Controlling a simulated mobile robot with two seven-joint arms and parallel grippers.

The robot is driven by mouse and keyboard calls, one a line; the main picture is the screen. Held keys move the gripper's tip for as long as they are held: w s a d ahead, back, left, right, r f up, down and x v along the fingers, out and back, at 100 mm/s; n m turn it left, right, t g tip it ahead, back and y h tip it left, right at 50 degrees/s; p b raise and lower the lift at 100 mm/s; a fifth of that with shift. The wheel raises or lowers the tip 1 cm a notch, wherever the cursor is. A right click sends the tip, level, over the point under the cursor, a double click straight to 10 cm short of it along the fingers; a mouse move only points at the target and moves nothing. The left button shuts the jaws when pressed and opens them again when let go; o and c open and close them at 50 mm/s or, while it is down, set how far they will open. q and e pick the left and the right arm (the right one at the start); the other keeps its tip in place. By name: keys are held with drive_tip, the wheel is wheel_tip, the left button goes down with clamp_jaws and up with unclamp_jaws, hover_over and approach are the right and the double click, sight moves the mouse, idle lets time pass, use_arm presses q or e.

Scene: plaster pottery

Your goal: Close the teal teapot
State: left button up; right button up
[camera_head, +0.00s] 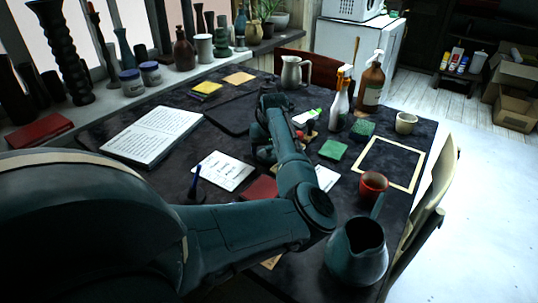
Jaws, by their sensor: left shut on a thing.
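A teal teapot (357,264) stands upright at the near right of the dark table. Its round mouth is open and dark inside, and no lid sits on it. My left arm reaches in from the left and bends back over the table's middle. My left gripper (264,152) is there, well to the left of and beyond the teapot. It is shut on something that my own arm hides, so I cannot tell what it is. No separate teapot lid can be made out. My right gripper is out of view.
A red cup (373,186) stands just beyond the teapot. Green blocks (333,149), a cream frame (414,167), a white bottle (339,108) and a brown bottle (369,86) stand or lie farther back. A chair (437,190) borders the right edge.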

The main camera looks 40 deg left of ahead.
sight(269, 147)
use_arm(q)
drive_tip(key=shift+r+p, duration=0.6)
drive_tip(key=shift+r, duration=4.45)
